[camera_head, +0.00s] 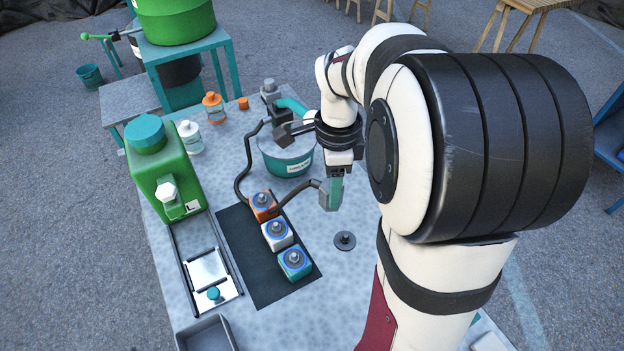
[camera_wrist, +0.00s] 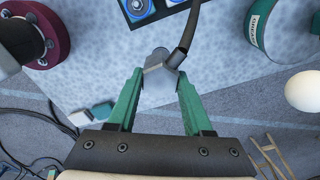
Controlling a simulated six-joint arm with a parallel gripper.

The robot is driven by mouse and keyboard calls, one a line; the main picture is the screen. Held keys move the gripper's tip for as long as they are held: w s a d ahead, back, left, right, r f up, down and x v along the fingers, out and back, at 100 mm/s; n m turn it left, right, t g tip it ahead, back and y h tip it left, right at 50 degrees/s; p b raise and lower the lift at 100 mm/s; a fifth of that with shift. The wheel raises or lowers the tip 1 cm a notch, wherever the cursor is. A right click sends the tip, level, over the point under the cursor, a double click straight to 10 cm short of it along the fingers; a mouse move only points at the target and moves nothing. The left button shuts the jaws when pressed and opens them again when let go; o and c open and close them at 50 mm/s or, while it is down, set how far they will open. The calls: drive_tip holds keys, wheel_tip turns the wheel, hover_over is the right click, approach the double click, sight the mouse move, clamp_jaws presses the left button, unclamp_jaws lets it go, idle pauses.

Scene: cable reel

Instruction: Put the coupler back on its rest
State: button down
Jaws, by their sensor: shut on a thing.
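My gripper (camera_head: 336,190) has green fingers and is shut on a grey block-shaped coupler (camera_wrist: 157,76) with a dark cable leading from it. In the wrist view the coupler sits between the fingertips of my gripper (camera_wrist: 160,84). In the head view the coupler (camera_head: 325,199) hangs above the speckled table, right of the orange block, partly hidden by a finger. A dark round disc with a raised centre (camera_head: 345,240) lies on the table, below the gripper in the picture. I cannot tell whether this disc is the rest.
A teal tub (camera_head: 284,163) stands behind. A green machine (camera_head: 163,165) stands left. The table (camera_head: 338,285) is clear around the disc.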

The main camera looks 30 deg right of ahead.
drive_tip(key=shift+r, duration=1.6)
hover_over(347, 236)
wheel_tip(347, 236, down, 11)
drive_tip(key=shift+f, duration=4.3)
drive_tip(key=shift+c, duration=1.2)
unclamp_jaws()
drive_tip(key=shift+w+r, duration=0.1)
drive_tip(key=shift+r, duration=0.05)
